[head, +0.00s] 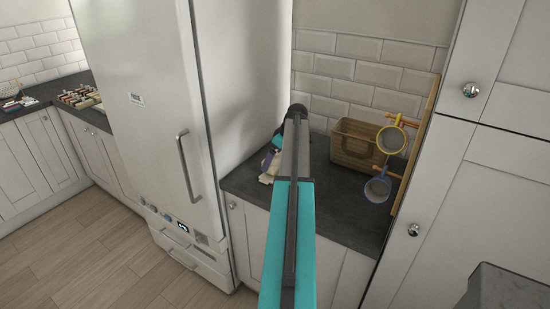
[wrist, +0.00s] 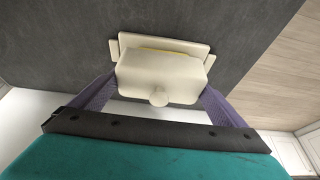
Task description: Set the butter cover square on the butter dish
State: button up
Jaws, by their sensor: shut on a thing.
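The butter cover (wrist: 160,75) is a cream box with a round knob (wrist: 158,98). In the wrist view my gripper (wrist: 158,88) is shut on it, with a purple finger at each side. The cream butter dish (wrist: 165,42) lies behind and beneath it, its far rim and a side tab showing. A thin yellow strip of butter (wrist: 168,53) shows between cover and dish. The cover hides the rest of the dish; I cannot tell whether they touch. In the head view my arm partly hides my gripper (head: 271,161) and the cream pieces (head: 266,179).
A brown basket (head: 352,145) stands right of my gripper at the back of the dark worktop (head: 335,207). Two strainer-like utensils, one yellow-rimmed (head: 391,140) and one blue (head: 377,189), are at the right side. A tall white fridge (head: 150,110) rises on the left.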

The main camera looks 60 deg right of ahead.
jog(key=shift+f+b, duration=0.5)
jog(key=shift+f, duration=0.55)
jog(key=o, duration=0.8)
jog(key=b+v, duration=0.3)
jog(key=v, duration=1)
jog(key=shift+r+b, duration=0.35)
jog(key=shift+b, duration=0.05)
jog(key=shift+s, duration=0.1)
